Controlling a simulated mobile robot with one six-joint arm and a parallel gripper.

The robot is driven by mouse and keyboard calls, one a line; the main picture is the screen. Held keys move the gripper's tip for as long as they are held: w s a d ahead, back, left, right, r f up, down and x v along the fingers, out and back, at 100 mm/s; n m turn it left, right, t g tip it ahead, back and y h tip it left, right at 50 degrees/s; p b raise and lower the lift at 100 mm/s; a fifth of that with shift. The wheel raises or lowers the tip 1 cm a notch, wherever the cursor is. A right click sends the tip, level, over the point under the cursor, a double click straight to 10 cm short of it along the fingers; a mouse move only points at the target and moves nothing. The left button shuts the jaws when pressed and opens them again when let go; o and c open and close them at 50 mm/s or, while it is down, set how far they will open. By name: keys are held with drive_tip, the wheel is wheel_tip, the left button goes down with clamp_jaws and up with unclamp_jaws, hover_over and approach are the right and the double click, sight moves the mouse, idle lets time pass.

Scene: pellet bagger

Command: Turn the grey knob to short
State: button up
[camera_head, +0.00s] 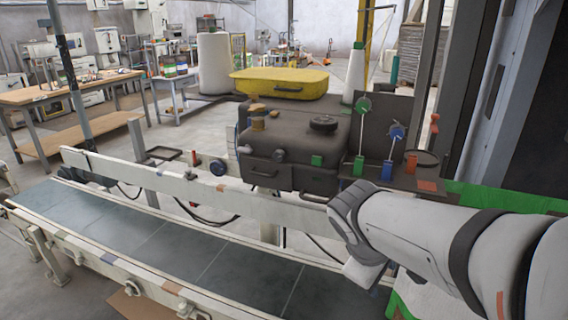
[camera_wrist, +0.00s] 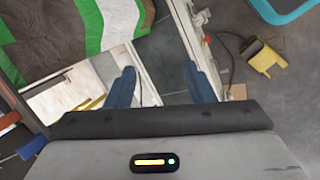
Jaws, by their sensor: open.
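I cannot pick out the grey knob for certain, and no marking for "short" is readable. In the head view a dark round knob (camera_head: 217,167) sits on the pale conveyor rail, beside a small red part (camera_head: 195,164). A black round cap (camera_head: 323,123) sits on top of the dark machine body (camera_head: 290,150). My gripper (camera_wrist: 161,88) is open and empty in the wrist view, its two blue fingers apart above the conveyor and floor. In the head view my arm reaches in from the right, and my fingers are mostly hidden. My gripper is apart from the dark knob.
The conveyor belt (camera_head: 160,240) runs along the front. A workbench (camera_head: 65,90) stands at back left. A yellow object (camera_wrist: 264,58) lies on the floor.

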drive_tip(key=w+a+r+n+t+h+b, duration=0.1)
drive_tip(key=w+a+n+t+h+b, duration=0.15)
drive_tip(key=w+n, duration=0.6)
drive_tip(key=n+t+b, duration=0.4)
drive_tip(key=n+t, duration=0.7)
drive_tip(key=n, duration=0.4)
approach(278, 157)
drive_tip(key=x, duration=0.7)
drive_tip(key=shift+w+d+p, duration=0.1)
drive_tip(key=shift+w+p, duration=0.25)
drive_tip(key=shift+w+d+y, duration=0.1)
drive_tip(key=shift+w+y, duration=0.15)
drive_tip(key=shift+c, duration=0.5)
drive_tip(key=c, duration=0.9)
